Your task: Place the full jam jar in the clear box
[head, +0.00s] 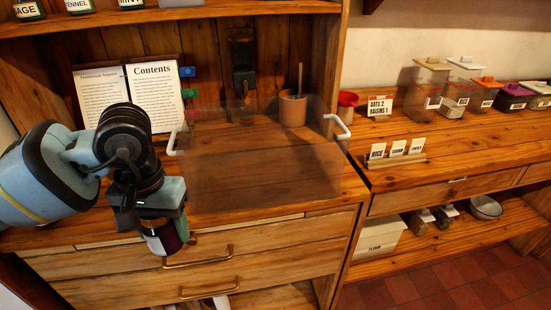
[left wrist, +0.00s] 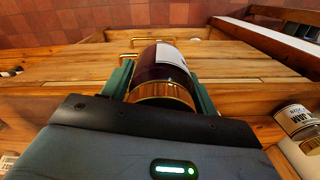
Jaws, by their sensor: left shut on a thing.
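My left gripper (head: 166,222) is shut on a dark jam jar (head: 160,242) with a pale label. In the left wrist view the jar (left wrist: 165,68) has a gold lid and dark red contents, and lies between the green fingers. The jar is held in front of the cabinet's drawers, near the counter's front edge. The clear box (head: 255,165) with white side handles stands on the counter, to the right of my gripper. It looks empty. My right gripper is out of view.
An open book (head: 155,90) stands behind my left arm. A brown pot (head: 293,108) stands behind the box. Drawer handles (head: 198,256) stick out below the counter. A second labelled jar (left wrist: 298,122) shows at the right of the wrist view. Containers line the right-hand shelf (head: 440,135).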

